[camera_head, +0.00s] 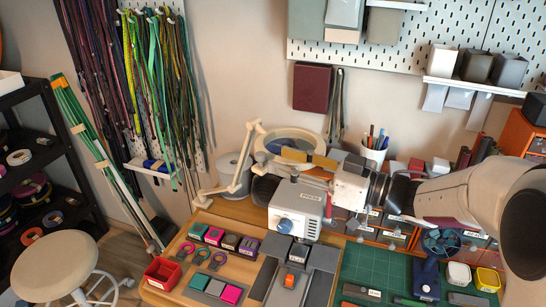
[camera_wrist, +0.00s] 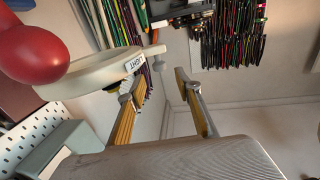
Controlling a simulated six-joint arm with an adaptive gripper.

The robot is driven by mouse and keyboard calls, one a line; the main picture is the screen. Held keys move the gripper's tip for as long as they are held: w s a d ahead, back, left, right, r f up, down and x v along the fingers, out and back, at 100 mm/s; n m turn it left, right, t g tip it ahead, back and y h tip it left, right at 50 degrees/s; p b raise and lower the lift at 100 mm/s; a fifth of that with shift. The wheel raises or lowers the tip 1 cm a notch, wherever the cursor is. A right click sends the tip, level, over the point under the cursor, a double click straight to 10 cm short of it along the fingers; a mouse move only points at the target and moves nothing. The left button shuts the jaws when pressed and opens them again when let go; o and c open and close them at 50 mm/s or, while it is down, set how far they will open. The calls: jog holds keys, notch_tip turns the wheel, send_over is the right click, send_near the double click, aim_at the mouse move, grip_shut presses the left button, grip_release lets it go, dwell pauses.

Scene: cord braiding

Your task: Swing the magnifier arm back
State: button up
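The magnifier is a pale jointed arm (camera_head: 240,170) with a round ring lens (camera_head: 288,134) at its end, standing at the back left of the bench. In the wrist view the thick pale ring (camera_wrist: 90,76) carries a "LIGHT" label and fills the upper left. A short stub on its rim reaches toward the space between my fingers. My gripper (camera_head: 279,162) is in front of and just below the ring in the head view. In the wrist view my gripper (camera_wrist: 160,85) has its two yellow-padded fingers apart with nothing clamped between them. Contact with the ring cannot be told.
A white box with a blue knob (camera_head: 297,212) stands below my gripper. A pen cup (camera_head: 373,153) is behind my wrist. Cords (camera_head: 155,90) hang on the left wall. A green mat (camera_head: 375,270) and a wooden tray (camera_head: 190,225) lie in front. A red ball (camera_wrist: 32,54) shows by the ring.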

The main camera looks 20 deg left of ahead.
jog(key=shift+s+d, duration=0.25)
jog(key=shift+d, duration=1.1)
jog(key=shift+s+d, duration=0.2)
jog(key=shift+d, duration=1.15)
jog(key=shift+c, duration=0.4)
